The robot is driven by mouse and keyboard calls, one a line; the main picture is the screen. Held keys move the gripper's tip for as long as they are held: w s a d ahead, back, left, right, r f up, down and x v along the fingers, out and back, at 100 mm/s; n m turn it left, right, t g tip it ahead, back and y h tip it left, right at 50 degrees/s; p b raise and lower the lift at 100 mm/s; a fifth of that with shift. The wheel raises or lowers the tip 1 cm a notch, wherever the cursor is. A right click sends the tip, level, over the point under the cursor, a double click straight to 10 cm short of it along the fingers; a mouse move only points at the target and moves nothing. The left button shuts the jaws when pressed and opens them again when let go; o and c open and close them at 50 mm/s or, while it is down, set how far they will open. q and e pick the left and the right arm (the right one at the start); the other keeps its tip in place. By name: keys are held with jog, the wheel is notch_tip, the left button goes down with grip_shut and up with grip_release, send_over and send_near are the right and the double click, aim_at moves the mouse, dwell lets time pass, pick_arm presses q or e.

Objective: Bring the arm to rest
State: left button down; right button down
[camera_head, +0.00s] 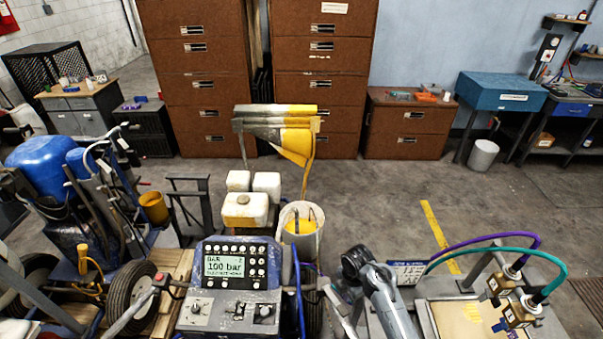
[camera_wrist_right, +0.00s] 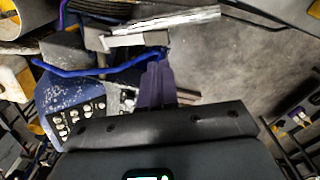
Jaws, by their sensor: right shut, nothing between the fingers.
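My right arm (camera_head: 385,295) comes in at the bottom of the head view, right of the middle, bent beside the line striper (camera_head: 232,275). In the right wrist view, the fingers of my right gripper (camera_wrist_right: 156,66) are together, with nothing between them. They are close to the striper's blue panel housing and a blue hose (camera_wrist_right: 95,71), but I cannot tell whether they touch anything. In the head view the right fingertips are hard to make out. The striper's display reads 100 bar. My left gripper is in neither view.
To the right of my arm is a bench (camera_head: 450,318) with purple and teal hoses on brass-coloured fittings. A wheeled cart with a blue tank (camera_head: 45,168) stands at left. Brown cabinets (camera_head: 320,90) line the back. The floor beyond the striper, at right, is mostly clear.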

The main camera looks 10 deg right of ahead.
jog(key=s+f+g+p, duration=0.1)
jog(key=s+f, duration=0.4)
jog(key=s, duration=0.4)
jog(key=s+f+g+p, duration=0.2)
jog(key=s+f, duration=0.3)
jog(key=s, duration=0.4)
jog(key=s+r+m+h+p, duration=0.1)
jog(key=s+r+m+p, duration=0.15)
jog(key=s, duration=0.95)
jog(key=a+r+m+t, duration=0.1)
jog(key=r+m+t, duration=0.2)
jog(key=r+m, duration=0.5)
jog(key=a+r+m+t+y+p, duration=0.1)
jog(key=r+m, duration=0.6)
jog(key=r, duration=0.9)
jog(key=shift+s+a+m+t, duration=0.15)
jog(key=shift+a+m+t, duration=0.2)
jog(key=shift+a+t, duration=0.6)
jog(key=shift+d+t, duration=0.25)
